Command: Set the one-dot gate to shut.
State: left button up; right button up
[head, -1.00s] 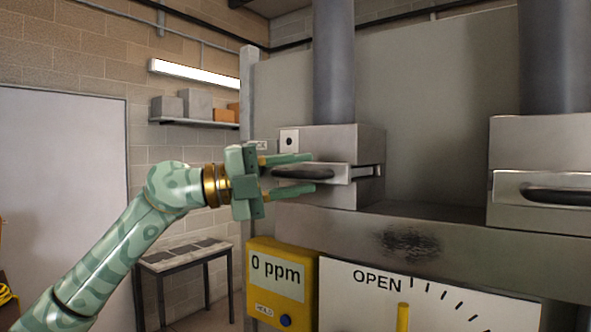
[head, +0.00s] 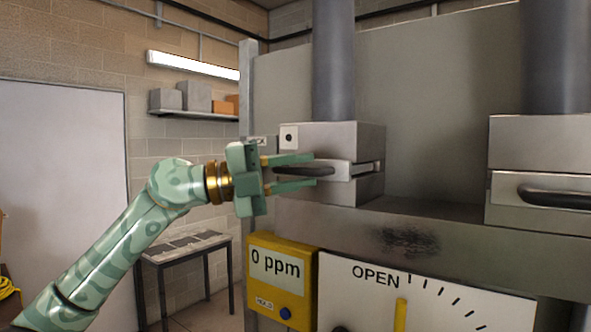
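The one-dot gate is a flat metal plate (head: 341,171) set in a slot across a grey metal housing (head: 328,137), below a pipe. A white label with one dot (head: 289,137) is on the housing's upper front left. The gate has a dark rounded handle (head: 304,171) on its front. The gate's front edge stands out a little from the housing. My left gripper (head: 291,173) is open, with one finger above the handle and one below. Gaps seem to show between fingers and handle; contact is hard to tell. My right gripper is not in view.
A second housing with a dark handle (head: 556,196) stands at the right. Below are a yellow meter (head: 282,283) reading 0 ppm and a white dial (head: 450,308) with OPEN and a yellow pointer. A ledge (head: 345,225) runs under the housings. A table (head: 186,249) stands behind my arm.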

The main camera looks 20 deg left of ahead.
pick_arm(q)
jog(key=shift+o, duration=0.2)
jog(key=shift+s+a+f, duration=0.1)
jog(key=shift+a+f, duration=0.05)
jog(key=shift+a, duration=0.2)
jog(key=b+v, duration=0.4)
jog(key=v, duration=1.1)
jog(key=shift+a, duration=0.25)
